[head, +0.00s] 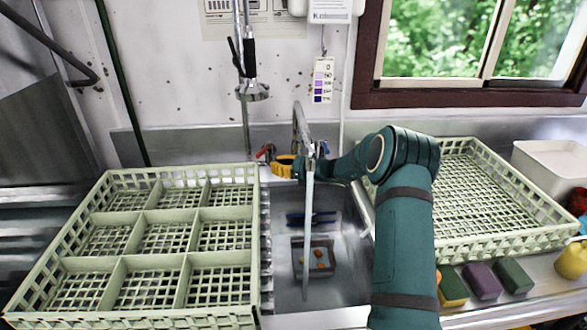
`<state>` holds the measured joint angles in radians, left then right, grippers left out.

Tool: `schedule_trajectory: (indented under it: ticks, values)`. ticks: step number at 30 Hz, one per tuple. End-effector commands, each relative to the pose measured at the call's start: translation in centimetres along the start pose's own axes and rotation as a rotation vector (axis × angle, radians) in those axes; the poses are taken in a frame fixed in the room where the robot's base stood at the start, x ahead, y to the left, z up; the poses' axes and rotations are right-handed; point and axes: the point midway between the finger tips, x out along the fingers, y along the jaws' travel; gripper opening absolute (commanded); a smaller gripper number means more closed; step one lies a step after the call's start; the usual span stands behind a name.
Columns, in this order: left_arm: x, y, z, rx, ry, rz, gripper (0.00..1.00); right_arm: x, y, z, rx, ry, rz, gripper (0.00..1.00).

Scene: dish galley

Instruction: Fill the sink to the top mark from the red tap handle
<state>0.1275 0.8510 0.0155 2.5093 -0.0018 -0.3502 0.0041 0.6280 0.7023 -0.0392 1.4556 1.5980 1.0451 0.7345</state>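The red tap handle (266,151) is behind the sink, left of the curved tap (300,122). A blue handle (324,148) is at the tap's right. A pale stream, apparently running water (307,235), falls from the spout into the steel sink (344,283). I cannot make out the water level or a top mark. My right gripper (304,169) is low beside the tap, right of the red handle and apparently apart from it. The stream crosses in front of it, and its fingers are too small and covered to read. My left gripper is out of view.
A blue item (312,217) and a small tray (299,270) with orange bits are in the sink. A yellow ring-shaped thing (284,174) is behind it. Dish racks (137,261) (497,246) flank the sink. Sponges (483,281) lie front right; a spray head (252,91) hangs above.

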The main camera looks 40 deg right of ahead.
Motion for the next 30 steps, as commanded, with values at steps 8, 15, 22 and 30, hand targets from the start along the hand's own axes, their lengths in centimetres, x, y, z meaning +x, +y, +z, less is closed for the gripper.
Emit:
schedule_trajectory:
  ticks: [8, 15, 22, 30]
  values:
    - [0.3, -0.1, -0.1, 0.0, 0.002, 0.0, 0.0, 3.0, -0.1, 1.1, -0.002, 0.001, -0.001, 0.0]
    - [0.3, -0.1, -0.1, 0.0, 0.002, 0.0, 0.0, 3.5, -0.1, 1.3, -0.001, 0.0, -0.002, 0.0]
    - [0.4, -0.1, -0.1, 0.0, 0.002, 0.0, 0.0, 3.5, -0.1, 1.3, -0.001, -0.001, -0.005, 0.0]
    - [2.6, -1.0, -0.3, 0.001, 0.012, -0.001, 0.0, 6.2, 1.5, 1.2, 0.013, 0.0, -0.096, 0.0]
